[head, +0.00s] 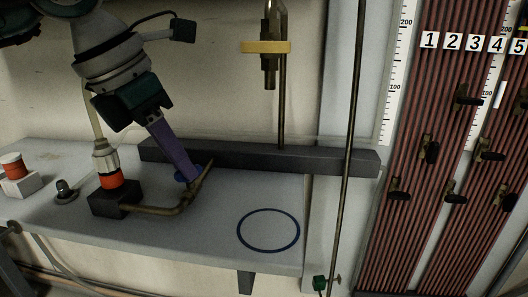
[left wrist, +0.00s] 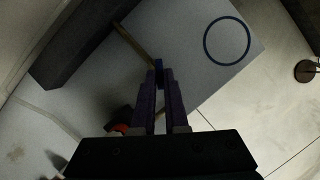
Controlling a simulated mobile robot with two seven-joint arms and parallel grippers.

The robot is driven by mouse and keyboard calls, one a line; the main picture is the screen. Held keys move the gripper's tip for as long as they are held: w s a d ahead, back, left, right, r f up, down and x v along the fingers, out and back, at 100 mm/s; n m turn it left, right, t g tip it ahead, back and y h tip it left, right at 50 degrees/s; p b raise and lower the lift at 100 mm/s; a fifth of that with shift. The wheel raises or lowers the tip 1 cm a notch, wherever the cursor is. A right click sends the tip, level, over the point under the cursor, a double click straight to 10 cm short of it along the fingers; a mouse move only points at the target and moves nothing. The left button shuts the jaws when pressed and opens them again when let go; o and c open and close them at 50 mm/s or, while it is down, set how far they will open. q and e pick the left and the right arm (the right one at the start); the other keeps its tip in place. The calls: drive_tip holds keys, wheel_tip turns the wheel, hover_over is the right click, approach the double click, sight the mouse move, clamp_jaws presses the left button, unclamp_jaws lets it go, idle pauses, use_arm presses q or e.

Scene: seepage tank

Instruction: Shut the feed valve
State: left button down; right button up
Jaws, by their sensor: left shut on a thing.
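The feed valve appears to be the bent brass pipe (head: 152,209) running right from a dark block with an orange band (head: 110,181) on the bench. A small blue handle sits on it near its upturned right end. My left gripper (head: 188,176) reaches down from the upper left, its purple fingers shut on this handle. In the left wrist view the blue handle (left wrist: 159,66) shows between the fingertips, with the brass pipe (left wrist: 133,44) passing beside it. The fingers hide part of the handle, so its exact angle cannot be told. My right gripper is not in view.
The grey bench (head: 215,245) has a blue ring mark (head: 268,230) and free room at right. A dark beam (head: 260,159) runs along its back. A brass nozzle (head: 270,70) with a yellow collar hangs above. The numbered tube panel (head: 440,150) stands at right.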

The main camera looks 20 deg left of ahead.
use_arm(q)
drive_tip(key=m+h, duration=0.1)
drive_tip(key=m, duration=0.1)
drive_tip(key=m+g, duration=0.1)
drive_tip(key=m, duration=0.2)
drive_tip(key=shift+w+a+m+h, duration=0.2)
drive_tip(key=shift+m+h, duration=0.1)
drive_tip(key=shift+h, duration=0.1)
drive_tip(key=m+g, duration=0.1)
drive_tip(key=m, duration=0.1)
drive_tip(key=m+g, duration=0.1)
drive_tip(key=m, duration=0.1)
drive_tip(key=shift+w+m+h, duration=0.15)
drive_tip(key=shift+m+h, duration=0.25)
drive_tip(key=c, duration=0.9)
unclamp_jaws()
drive_tip(key=shift+a, duration=0.1)
drive_tip(key=shift+c, duration=0.2)
